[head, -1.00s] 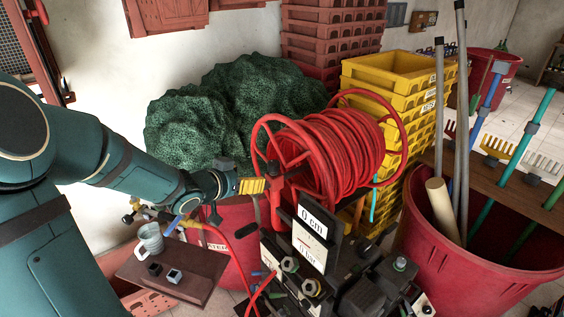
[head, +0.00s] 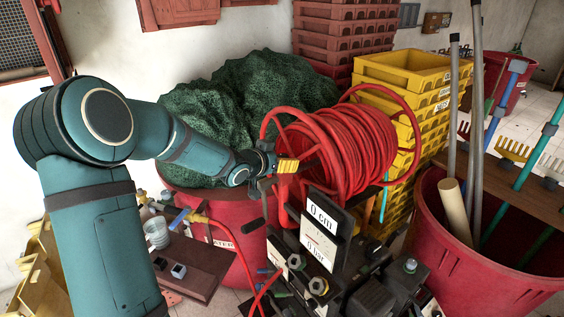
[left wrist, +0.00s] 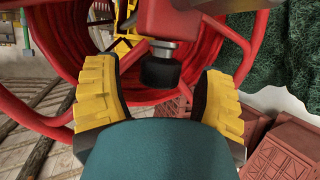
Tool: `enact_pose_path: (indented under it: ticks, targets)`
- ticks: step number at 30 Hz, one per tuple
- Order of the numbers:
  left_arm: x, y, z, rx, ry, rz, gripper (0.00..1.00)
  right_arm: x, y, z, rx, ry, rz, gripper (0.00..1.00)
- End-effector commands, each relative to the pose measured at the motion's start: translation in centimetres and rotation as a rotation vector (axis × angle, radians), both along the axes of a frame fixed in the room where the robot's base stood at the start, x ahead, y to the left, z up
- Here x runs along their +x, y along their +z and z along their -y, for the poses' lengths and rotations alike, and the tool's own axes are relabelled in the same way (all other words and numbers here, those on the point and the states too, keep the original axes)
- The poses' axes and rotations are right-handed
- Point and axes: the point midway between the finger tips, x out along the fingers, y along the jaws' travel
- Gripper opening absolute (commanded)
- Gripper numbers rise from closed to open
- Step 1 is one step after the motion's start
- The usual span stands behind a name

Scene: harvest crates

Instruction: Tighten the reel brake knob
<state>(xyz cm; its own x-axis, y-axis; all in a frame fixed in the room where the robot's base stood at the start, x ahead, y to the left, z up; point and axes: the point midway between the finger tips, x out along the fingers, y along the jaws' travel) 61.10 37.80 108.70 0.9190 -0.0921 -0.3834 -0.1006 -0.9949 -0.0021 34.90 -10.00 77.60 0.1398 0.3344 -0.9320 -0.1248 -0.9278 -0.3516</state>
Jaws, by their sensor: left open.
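The red hose reel (head: 290,128) stands mid-picture in the head view, wound with thick red hose (head: 350,150). In the left wrist view, a black knob (left wrist: 160,73) on a short silver shaft sticks out of a red bracket (left wrist: 170,20) on the reel frame; it looks like the brake knob. My left gripper (head: 290,166) has yellow ribbed fingers and is at the near left side of the reel. In the left wrist view its fingers (left wrist: 157,85) are open, one on each side of the knob, with gaps. I cannot make the knob out clearly in the head view. My right gripper is not in view.
A black gauge stand (head: 322,230) reading 0 cm and 0 bar stands close in front of the reel. A brown shelf (head: 195,262) with small parts is below my left arm. Yellow crates (head: 400,70), a dark green netting heap (head: 240,100) and a red tub (head: 480,280) surround the reel.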

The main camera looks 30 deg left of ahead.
Motion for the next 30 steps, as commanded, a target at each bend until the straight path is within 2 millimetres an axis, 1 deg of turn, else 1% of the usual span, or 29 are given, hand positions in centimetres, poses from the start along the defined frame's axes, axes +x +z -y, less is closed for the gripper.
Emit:
enact_pose_path:
  ticks: [4,12,13,14,15,17,18,19,26,30]
  targets:
    - [0.65,-0.30,0.09,-0.001,0.000,0.000,0.70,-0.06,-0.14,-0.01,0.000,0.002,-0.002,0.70]
    - [0.72,-0.28,0.08,-0.001,0.000,0.000,0.70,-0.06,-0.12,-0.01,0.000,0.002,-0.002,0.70]
    - [0.72,-0.28,0.08,-0.001,0.000,0.000,0.64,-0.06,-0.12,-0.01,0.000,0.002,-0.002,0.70]
    - [0.71,-0.29,0.08,-0.001,0.000,0.000,0.54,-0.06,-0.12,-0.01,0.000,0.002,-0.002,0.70]
    - [0.71,-0.29,0.08,-0.001,0.000,0.000,0.40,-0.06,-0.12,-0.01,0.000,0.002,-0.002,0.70]
    - [0.71,-0.30,0.09,-0.001,0.000,0.000,0.19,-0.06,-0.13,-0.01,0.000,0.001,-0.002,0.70]
    - [0.71,-0.30,0.08,-0.001,0.000,0.000,0.05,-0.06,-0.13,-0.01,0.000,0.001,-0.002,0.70]
    - [0.71,-0.30,0.08,-0.001,0.000,0.000,0.02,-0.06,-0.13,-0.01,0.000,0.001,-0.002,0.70]
    - [0.69,-0.28,0.07,-0.001,-0.001,0.000,0.02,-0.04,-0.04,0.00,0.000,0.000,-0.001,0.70]
    - [0.70,-0.17,0.05,0.000,-0.011,-0.002,0.02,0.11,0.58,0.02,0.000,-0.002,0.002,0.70]
